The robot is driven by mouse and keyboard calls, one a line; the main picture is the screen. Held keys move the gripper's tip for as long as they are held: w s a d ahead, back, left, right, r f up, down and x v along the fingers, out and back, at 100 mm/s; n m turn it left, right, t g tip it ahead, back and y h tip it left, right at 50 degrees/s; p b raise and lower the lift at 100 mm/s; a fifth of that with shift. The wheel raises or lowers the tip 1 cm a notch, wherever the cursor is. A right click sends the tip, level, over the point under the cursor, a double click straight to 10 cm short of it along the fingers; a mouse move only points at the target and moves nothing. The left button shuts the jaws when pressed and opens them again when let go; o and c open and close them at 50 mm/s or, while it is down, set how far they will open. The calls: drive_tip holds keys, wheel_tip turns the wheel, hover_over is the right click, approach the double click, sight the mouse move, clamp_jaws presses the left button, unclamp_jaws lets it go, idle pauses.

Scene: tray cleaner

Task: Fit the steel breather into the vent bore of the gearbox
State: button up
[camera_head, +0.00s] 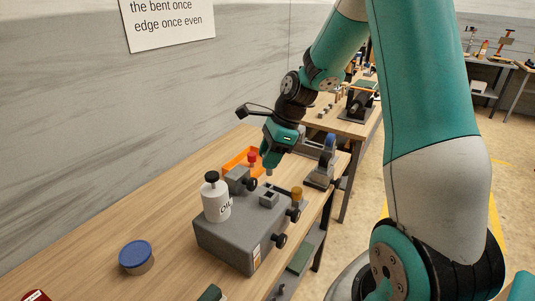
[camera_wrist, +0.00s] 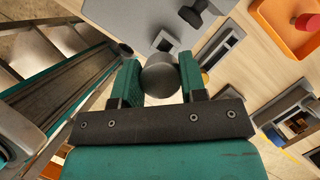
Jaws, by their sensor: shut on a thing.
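My gripper (camera_head: 269,165) is above the right rear of the grey gearbox (camera_head: 222,240), pointing down. In the wrist view its two green fingers (camera_wrist: 159,78) are shut on a round dark grey end, which I take to be the steel breather (camera_wrist: 159,72). In the head view only a small grey tip of the breather (camera_head: 269,172) shows below the fingers, apart from the gearbox. A raised square block with a dark opening (camera_head: 268,197) sits on the gearbox top just below; it also shows in the wrist view (camera_wrist: 166,41). I cannot tell whether this is the vent bore.
A white oil bottle (camera_head: 215,203) with a black cap stands on the gearbox. Black knobs (camera_head: 280,241) stick out of its side. A brass-coloured cylinder (camera_head: 296,193) is at the right. An orange tray (camera_head: 234,163) holds a red piece. A blue-lidded tin (camera_head: 136,256) stands at left.

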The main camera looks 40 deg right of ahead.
sight(269, 174)
drive_tip(key=shift+r+p, duration=0.15)
drive_tip(key=shift+p, duration=0.3)
drive_tip(key=shift+f+b, duration=1.6)
drive_tip(key=shift+f, duration=1.4)
drive_tip(key=shift+p, duration=1)
drive_tip(key=shift+f+b, duration=1.05)
drive_tip(key=shift+f, duration=1)
drive_tip(key=o, duration=1)
drive_tip(key=b+v, duration=0.1)
drive_tip(key=v, duration=1.6)
drive_tip(key=shift+s+d+r, duration=0.1)
drive_tip(key=shift+s, duration=0.05)
